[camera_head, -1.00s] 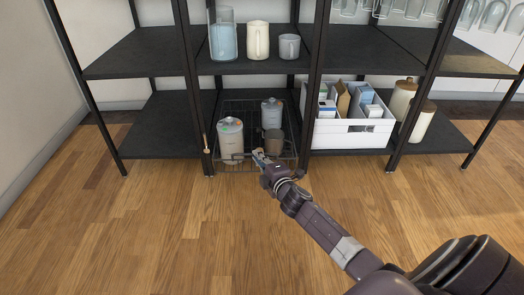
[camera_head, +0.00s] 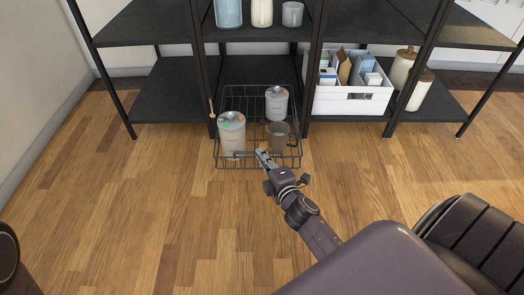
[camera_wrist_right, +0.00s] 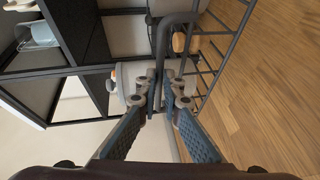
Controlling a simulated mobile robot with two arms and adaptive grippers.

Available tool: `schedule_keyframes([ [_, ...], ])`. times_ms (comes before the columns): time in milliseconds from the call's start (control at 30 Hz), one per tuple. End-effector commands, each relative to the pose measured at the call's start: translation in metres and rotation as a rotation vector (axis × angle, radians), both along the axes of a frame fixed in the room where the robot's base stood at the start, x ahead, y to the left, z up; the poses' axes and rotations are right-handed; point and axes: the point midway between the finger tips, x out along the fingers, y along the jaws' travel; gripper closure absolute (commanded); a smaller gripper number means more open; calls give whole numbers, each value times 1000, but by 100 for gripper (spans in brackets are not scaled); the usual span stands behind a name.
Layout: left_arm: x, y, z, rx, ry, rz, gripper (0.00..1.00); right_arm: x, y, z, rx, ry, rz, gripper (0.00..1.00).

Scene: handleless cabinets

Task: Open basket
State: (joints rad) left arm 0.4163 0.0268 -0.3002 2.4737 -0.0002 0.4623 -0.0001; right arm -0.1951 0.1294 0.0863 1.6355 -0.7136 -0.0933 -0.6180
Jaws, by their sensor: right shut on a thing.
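The dark wire basket (camera_head: 228,163) is at floor level, drawn partly out in front of the black shelf unit. It holds two grey lidded canisters, a front one (camera_head: 232,135) and a back one (camera_head: 276,103), and a brown cup (camera_head: 278,136). My right gripper (camera_head: 264,158) is at the basket's front side. The right wrist view shows its fingers (camera_wrist_right: 161,88) shut on the basket's bent front bar (camera_wrist_right: 161,48). The fingers hide part of the bar and a canister behind it. My left gripper is not in view.
The black shelf unit (camera_head: 165,106) has uprights on both sides of the basket. A white bin (camera_head: 347,103) of boxes and two cream canisters (camera_head: 402,67) stand on the lower shelf to the right. The wooden floor (camera_head: 140,200) in front is clear.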

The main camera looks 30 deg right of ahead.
Motion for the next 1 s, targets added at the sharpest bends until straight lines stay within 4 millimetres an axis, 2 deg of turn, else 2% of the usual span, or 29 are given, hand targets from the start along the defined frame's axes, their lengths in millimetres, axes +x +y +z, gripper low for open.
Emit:
schedule_keyframes([
  [300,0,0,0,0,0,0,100,-1,0,-1,-1,1,0,100],
  [333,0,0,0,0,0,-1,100,-1,0,-1,-1,1,0,92],
  [400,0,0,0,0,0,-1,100,-1,0,-1,-1,1,0,86],
  [733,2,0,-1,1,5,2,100,-3,1,0,-1,1,0,86],
  [867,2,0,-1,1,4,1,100,-16,3,1,0,2,0,86],
  [1000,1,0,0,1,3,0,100,-42,7,6,1,3,0,86],
])
